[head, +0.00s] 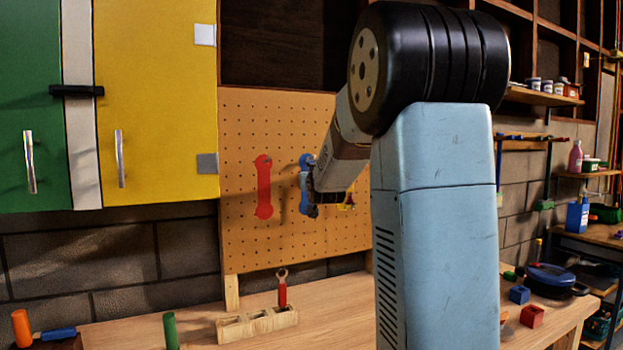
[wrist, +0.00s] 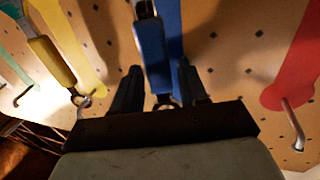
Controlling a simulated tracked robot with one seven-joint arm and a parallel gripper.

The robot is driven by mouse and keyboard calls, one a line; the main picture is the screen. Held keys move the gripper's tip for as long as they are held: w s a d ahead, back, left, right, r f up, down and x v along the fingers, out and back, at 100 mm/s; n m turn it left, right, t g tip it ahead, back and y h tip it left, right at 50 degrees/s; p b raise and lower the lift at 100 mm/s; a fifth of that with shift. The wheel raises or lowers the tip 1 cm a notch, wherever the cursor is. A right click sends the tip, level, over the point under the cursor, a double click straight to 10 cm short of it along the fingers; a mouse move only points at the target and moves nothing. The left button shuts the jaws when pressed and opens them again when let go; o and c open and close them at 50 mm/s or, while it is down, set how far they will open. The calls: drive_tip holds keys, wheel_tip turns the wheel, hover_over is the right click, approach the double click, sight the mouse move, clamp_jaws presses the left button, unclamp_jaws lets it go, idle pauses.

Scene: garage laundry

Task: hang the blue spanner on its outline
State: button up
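The blue spanner (wrist: 153,58) lies between the fingers of my gripper (wrist: 160,80), which looks shut on its blue handle. Its metal ring end (wrist: 165,101) is close to the gripper body, partly hidden, so I cannot tell whether it is on a hook. The blue outline (wrist: 172,18) is on the pegboard right behind the spanner, slightly offset to the right in the wrist view. In the head view my gripper (head: 312,195) is at the pegboard (head: 245,130), in front of the blue outline (head: 304,186), hiding part of it.
The red outline (head: 263,187) has a bare hook (wrist: 292,125). A yellow-handled spanner (wrist: 50,60) hangs beside the blue one. A red-handled spanner (head: 282,291) stands in a wooden block (head: 257,325) on the bench (head: 330,305). A yellow cabinet (head: 155,100) is at left.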

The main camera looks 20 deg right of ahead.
drive_tip(key=shift+o, duration=1.4)
drive_tip(key=v, duration=1.3)
drive_tip(key=shift+s, duration=0.35)
drive_tip(key=shift+a, duration=0.2)
drive_tip(key=s+a+f+n+g+y, duration=0.1)
drive_tip(key=s+a+f+g, duration=0.3)
drive_tip(key=s, duration=0.5)
drive_tip(key=s+a+f+n+g+y, duration=0.1)
drive_tip(key=s+a+f+g, duration=0.3)
drive_tip(key=s, duration=0.6)
drive_tip(key=s+a+f+g+y, duration=0.2)
drive_tip(key=s+a+f, duration=0.3)
drive_tip(key=s, duration=0.5)
drive_tip(key=shift+f+n+g+y, duration=0.3)
drive_tip(key=shift+f+n+g, duration=0.1)
drive_tip(key=shift+f+g, duration=0.45)
